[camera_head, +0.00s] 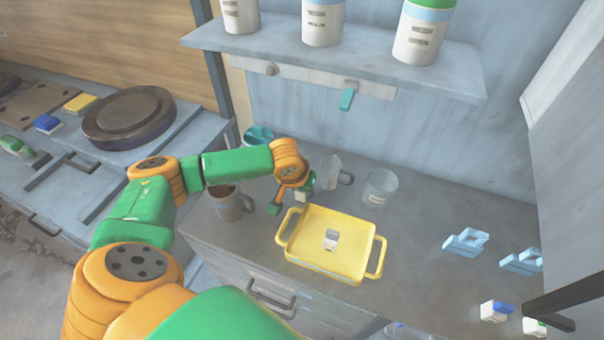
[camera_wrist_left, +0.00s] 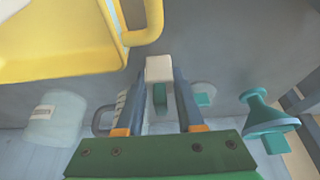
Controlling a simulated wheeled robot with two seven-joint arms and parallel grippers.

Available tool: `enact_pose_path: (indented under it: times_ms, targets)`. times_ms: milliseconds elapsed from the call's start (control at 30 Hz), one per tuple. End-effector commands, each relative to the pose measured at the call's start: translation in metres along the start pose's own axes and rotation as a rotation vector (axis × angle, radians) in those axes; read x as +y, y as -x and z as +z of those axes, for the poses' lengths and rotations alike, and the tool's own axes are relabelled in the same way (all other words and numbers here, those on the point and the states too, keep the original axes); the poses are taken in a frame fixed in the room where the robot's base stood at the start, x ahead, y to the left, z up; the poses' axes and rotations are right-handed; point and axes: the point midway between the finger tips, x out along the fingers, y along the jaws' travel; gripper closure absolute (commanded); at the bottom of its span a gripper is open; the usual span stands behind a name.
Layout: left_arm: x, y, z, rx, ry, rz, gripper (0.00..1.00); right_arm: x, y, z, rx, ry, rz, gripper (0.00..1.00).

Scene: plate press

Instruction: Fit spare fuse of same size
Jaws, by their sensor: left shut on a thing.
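My left gripper (camera_head: 300,196) is low over the counter, just behind the yellow tray's left end. In the left wrist view its two dark fingers (camera_wrist_left: 168,80) are shut on a small block (camera_wrist_left: 159,68) with a cream end; a green part shows behind it. A small white and grey block (camera_head: 331,240), perhaps a fuse, is in the yellow tray (camera_head: 318,266).
A brown mug (camera_head: 231,204) is left of the tray; a jug (camera_head: 329,171) and a glass (camera_head: 381,188) stand behind it. Pale blue holders (camera_head: 466,242) are at right. A shelf (camera_head: 330,50) with several jars hangs above. Counter between tray and holders is clear.

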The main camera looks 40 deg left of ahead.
Motion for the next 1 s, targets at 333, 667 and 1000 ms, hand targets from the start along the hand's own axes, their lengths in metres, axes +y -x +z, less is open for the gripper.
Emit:
enact_pose_path:
  times_ms: [333,667,1000]
  targets:
    - [0.000,0.000,0.000,0.000,0.000,0.000,0.33,0.000,0.000,0.000,0.000,0.000,0.000,0.34]
    - [0.000,0.041,-0.002,0.004,-0.002,0.002,0.33,0.000,0.005,0.000,-0.001,0.000,0.000,0.34]
    - [0.000,0.115,-0.002,0.003,0.000,0.002,0.33,0.000,0.011,-0.001,-0.001,0.000,0.000,0.34]
